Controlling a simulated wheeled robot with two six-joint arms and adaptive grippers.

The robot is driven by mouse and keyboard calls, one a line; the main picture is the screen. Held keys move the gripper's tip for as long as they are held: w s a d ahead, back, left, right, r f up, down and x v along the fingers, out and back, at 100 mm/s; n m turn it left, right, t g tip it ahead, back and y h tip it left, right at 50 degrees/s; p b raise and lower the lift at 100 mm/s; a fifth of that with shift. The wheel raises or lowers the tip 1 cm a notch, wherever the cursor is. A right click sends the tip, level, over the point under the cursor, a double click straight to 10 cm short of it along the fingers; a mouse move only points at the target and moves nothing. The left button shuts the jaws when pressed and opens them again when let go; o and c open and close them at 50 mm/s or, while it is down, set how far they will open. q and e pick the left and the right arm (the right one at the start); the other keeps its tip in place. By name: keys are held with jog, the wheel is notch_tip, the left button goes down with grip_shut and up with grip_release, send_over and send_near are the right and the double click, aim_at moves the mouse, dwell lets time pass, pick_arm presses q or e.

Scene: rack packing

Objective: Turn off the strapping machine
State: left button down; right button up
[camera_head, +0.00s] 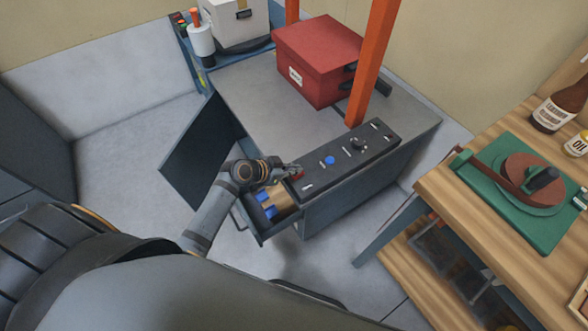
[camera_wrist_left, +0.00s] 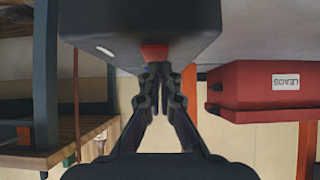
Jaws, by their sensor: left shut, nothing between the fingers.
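The strapping machine (camera_head: 240,85) has a grey top, an orange arch (camera_head: 374,55) and a dark control panel (camera_head: 345,158) along its front edge. The panel carries a blue button (camera_head: 329,160), a dark knob (camera_head: 358,144) and, at its left end, a red switch (camera_head: 298,175). My left gripper (camera_head: 289,169) is shut and empty, with its fingertips at the red switch. In the left wrist view, the shut fingertips (camera_wrist_left: 159,72) sit right at the red switch (camera_wrist_left: 154,52) and overlap it. I cannot tell whether they touch it. The right gripper is not in view.
A red box (camera_head: 318,55) sits on the machine top. An open drawer (camera_head: 262,233) with blue and tan items lies below my left gripper, beside an open door (camera_head: 203,150). A wooden table (camera_head: 480,215) with a green-based tool stands at right.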

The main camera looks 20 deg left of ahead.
pick_arm(q)
jog(key=shift+w+d+f+b, duration=0.1)
jog(key=shift+w+f+b, duration=0.05)
jog(key=shift+f+b, duration=0.2)
dwell(0.4)
jog(key=shift+w+d+r, duration=0.25)
jog(key=shift+w+d, duration=0.2)
jog(key=shift+w, duration=0.15)
jog(key=shift+r, duration=0.1)
